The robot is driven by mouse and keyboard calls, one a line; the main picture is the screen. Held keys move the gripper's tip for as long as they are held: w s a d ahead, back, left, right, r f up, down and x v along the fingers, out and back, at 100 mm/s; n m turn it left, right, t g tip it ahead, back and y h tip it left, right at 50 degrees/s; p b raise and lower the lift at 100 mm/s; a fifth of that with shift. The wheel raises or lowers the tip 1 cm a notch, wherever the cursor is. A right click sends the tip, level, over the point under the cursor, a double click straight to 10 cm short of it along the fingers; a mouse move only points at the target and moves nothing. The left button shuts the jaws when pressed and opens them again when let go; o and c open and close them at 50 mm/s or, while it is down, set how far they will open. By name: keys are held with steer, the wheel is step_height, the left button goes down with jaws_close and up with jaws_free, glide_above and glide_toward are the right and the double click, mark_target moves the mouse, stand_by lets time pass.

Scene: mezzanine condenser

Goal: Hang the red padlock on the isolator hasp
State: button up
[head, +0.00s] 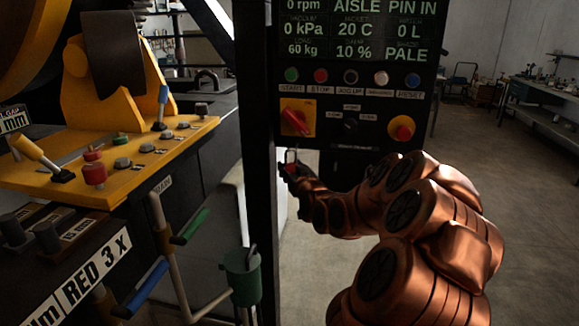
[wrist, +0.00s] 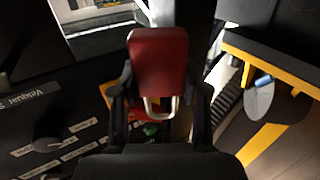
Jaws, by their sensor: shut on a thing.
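The red padlock (wrist: 158,58) is between the two fingers of my gripper (wrist: 160,88) in the wrist view. Its pale metal shackle shows at the lower end of the body in that view. In the head view my gripper (head: 288,170) holds the padlock (head: 292,168) with the shackle up, just below the control panel's lower left part. The isolator is a red rotary handle (head: 296,121) on a yellow plate, above my gripper. I cannot make out the hasp clearly. Whether the shackle touches anything is too small to tell.
A dark post (head: 257,200) stands just left of my gripper. The control panel (head: 355,100) also carries a row of buttons and a red knob on yellow (head: 401,128). A yellow console (head: 110,160) with levers is at left. A green canister (head: 241,277) stands in front. Open floor lies at right.

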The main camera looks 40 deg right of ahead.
steer(key=shift+w+d+f+p, duration=0.25)
steer(key=shift+w+d+p, duration=0.2)
steer(key=shift+w+d, duration=0.4)
steer(key=shift+w+d+f+p, duration=0.25)
steer(key=shift+w+d+p, duration=0.3)
steer(key=shift+d, duration=0.65)
steer(key=shift+w+d+f+p, duration=0.25)
steer(key=shift+w+d+p, duration=0.1)
steer(key=shift+w+d, duration=0.55)
steer(key=shift+s+d, duration=0.15)
steer(key=o, duration=1.3)
steer(key=shift+s, duration=0.1)
steer(key=v, duration=1.2)
